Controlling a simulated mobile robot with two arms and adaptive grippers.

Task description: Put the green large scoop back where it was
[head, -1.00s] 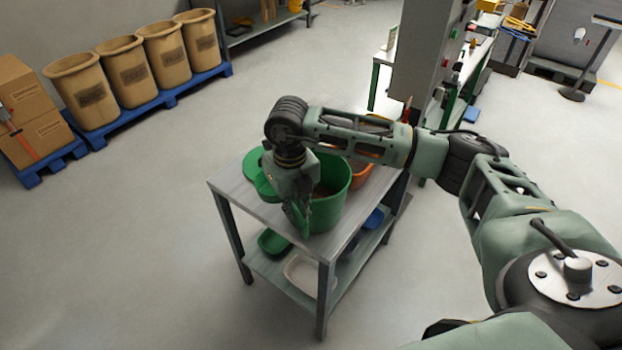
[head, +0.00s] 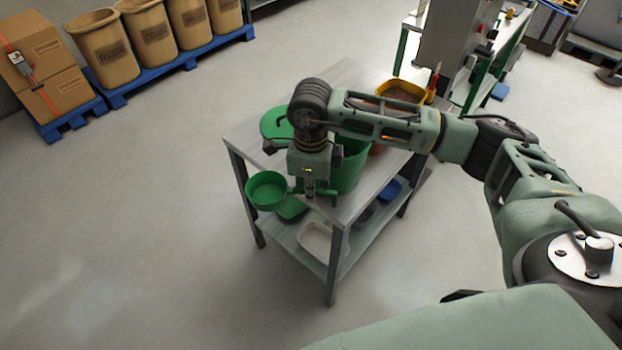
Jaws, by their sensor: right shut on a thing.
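The green large scoop (head: 266,190) shows as a round open bowl in front of the table's left front edge. Its handle runs right to my right gripper (head: 310,190), which is shut on it. The bowl looks empty and hangs clear of the table. A green bucket (head: 352,172) stands on the table just behind my right gripper, partly hidden by it and my arm. A green lid-like disc (head: 276,124) lies on the tabletop left of the bucket. My left gripper is not in view.
The grey table (head: 245,137) has a lower shelf with a green tray (head: 293,211), a white tray (head: 316,238) and a blue one (head: 391,187). An orange bucket (head: 377,149) and a yellow container (head: 403,90) stand farther back. The floor at left is clear.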

